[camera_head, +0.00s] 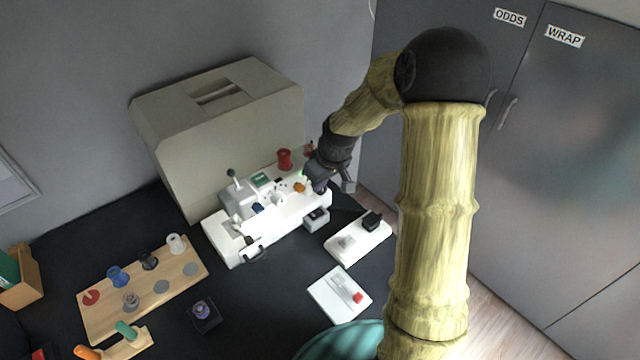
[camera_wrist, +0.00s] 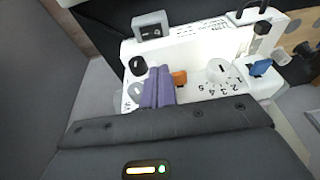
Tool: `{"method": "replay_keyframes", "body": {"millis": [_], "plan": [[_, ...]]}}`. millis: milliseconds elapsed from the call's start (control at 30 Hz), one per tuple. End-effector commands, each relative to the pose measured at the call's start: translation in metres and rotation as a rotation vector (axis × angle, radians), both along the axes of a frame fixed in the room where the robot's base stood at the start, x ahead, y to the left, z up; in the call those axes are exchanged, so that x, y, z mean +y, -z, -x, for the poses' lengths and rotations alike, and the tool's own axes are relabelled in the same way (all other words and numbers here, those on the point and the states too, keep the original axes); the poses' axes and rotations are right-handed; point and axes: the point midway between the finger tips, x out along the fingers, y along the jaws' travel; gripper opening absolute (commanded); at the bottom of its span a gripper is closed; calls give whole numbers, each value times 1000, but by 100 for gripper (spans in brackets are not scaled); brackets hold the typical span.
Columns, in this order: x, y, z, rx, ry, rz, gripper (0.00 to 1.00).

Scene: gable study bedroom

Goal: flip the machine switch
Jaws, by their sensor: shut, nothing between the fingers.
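The white sewing machine (camera_head: 285,212) stands on the dark table in front of a beige cover. My gripper (camera_head: 319,186) is at the machine's right end, above its top. In the wrist view my gripper's purple fingers (camera_wrist: 158,88) are shut and empty, close beside an orange part (camera_wrist: 180,78). A numbered white dial (camera_wrist: 218,72) lies to the right of it, and a black knob (camera_wrist: 138,66) is left of the fingertips. A grey box with a dark face (camera_wrist: 150,25) sits at the machine's edge. I cannot tell which part is the switch; contact is unclear.
The beige cover (camera_head: 220,125) stands close behind the machine. A wooden spool board (camera_head: 140,290) is at left. Two white boards (camera_head: 357,243) (camera_head: 340,297) lie at right and front. Grey cabinets (camera_head: 585,150) stand at right.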

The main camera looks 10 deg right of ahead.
Motion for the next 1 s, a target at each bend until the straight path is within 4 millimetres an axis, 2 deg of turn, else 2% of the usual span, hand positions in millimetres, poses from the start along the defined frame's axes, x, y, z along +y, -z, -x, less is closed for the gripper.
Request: {"method": "replay_keyframes", "body": {"millis": [400,600,733,1000], "plan": [[12,72,-17,5,0,0,0],[15,101,-15,4,1,-1,0],[16,109,-15,1,2,0,0],[16,110,-15,0,2,0,0]]}}
